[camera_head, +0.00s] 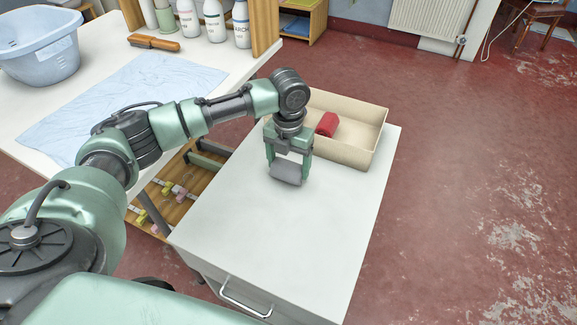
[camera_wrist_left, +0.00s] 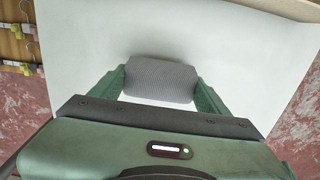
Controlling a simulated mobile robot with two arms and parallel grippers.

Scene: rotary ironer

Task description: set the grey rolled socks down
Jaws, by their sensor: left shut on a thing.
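The grey rolled socks (camera_head: 286,173) are between the fingers of my left gripper (camera_head: 288,169), which is shut on them. In the head view they are over the white cabinet top (camera_head: 265,235), in front of the beige bin. They also show in the left wrist view (camera_wrist_left: 161,80), with a green finger at each end and the white top behind them. I cannot tell whether they touch the top. My right gripper is not in view.
The open beige bin (camera_head: 365,155) stands at the back of the cabinet top and holds a red roll (camera_head: 327,124). The front of the top is clear. A white table at left carries a blue basin (camera_head: 40,48), a light blue cloth (camera_head: 120,100), a brush (camera_head: 153,43) and bottles.

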